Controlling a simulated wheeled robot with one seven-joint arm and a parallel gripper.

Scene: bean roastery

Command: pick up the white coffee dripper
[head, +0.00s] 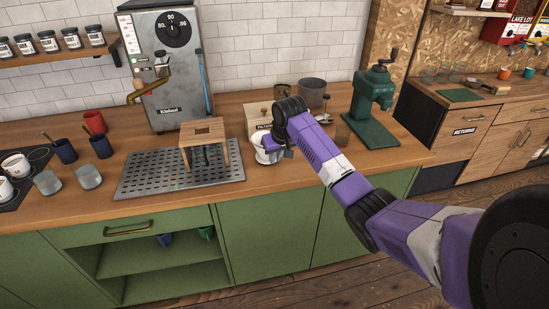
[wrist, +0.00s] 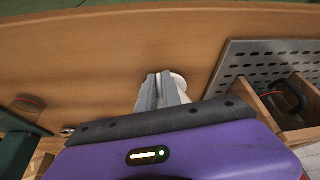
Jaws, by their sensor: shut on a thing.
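The white coffee dripper (head: 266,149) is at my gripper on the wooden counter, to the right of the drip tray and wooden stand. My gripper (head: 272,150) is shut on it, coming from above and the right. My wrist hides part of the dripper in the head view. In the wrist view the two grey fingers (wrist: 162,92) meet close together, and a white rim of the dripper (wrist: 179,79) shows beside their tips. I cannot tell whether it is clear of the counter.
A wooden stand (head: 204,133) stands on the perforated metal tray (head: 150,187) just left of my gripper. Behind are a filter box (head: 258,112) and a grey pot (head: 312,92). The counter's front strip is clear.

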